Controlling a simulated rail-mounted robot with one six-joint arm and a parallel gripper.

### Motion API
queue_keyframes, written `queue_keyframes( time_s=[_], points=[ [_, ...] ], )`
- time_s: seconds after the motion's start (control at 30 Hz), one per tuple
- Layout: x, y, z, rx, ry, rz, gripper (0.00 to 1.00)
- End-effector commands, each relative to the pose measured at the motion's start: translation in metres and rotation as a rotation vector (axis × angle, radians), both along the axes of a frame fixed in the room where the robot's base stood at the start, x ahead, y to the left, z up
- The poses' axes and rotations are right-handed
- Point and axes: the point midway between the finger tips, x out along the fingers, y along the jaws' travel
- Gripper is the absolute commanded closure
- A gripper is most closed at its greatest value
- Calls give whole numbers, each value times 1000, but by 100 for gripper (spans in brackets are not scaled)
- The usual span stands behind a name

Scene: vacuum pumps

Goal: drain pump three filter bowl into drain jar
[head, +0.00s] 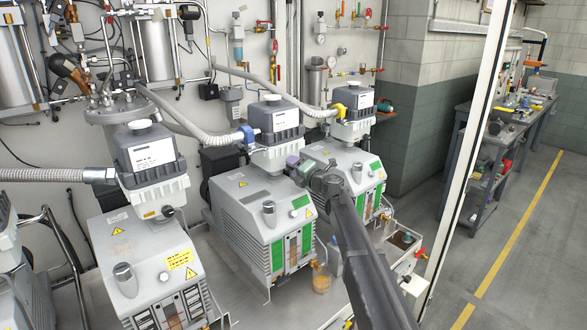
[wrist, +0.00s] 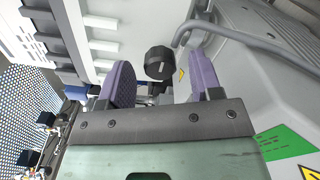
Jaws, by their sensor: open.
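The middle pump (head: 255,225), which I take to be pump three, carries a white filter bowl (head: 275,155) under a grey head; no number is readable. My gripper (head: 302,165) is beside this bowl at its lower right. In the wrist view, the open purple-padded fingers (wrist: 158,82) stand either side of a black knob (wrist: 158,62) on the white bowl (wrist: 110,25). I cannot tell if either finger touches it. The gripper hides this knob in the head view. A small jar with amber contents (head: 322,283), possibly the drain jar, stands at the pump's front right.
Similar pumps stand to the left (head: 150,260) and right (head: 355,175). A curved grey handle (wrist: 205,30) and the pump casing are close to the right finger. A tray (head: 398,262) is at the right. A white post (head: 470,140) stands beyond it. The floor past it is open.

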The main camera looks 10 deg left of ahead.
Motion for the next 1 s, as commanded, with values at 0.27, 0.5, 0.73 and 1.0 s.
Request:
queue_keyframes(
  time_s=[0.27,0.5,0.73,1.0],
  points=[
    [-7,-7,0,0,0,0,41],
    [-7,-8,0,0,0,0,41],
    [-15,-15,0,0,0,-1,41],
    [-34,-35,0,0,0,-1,41]
  ],
)
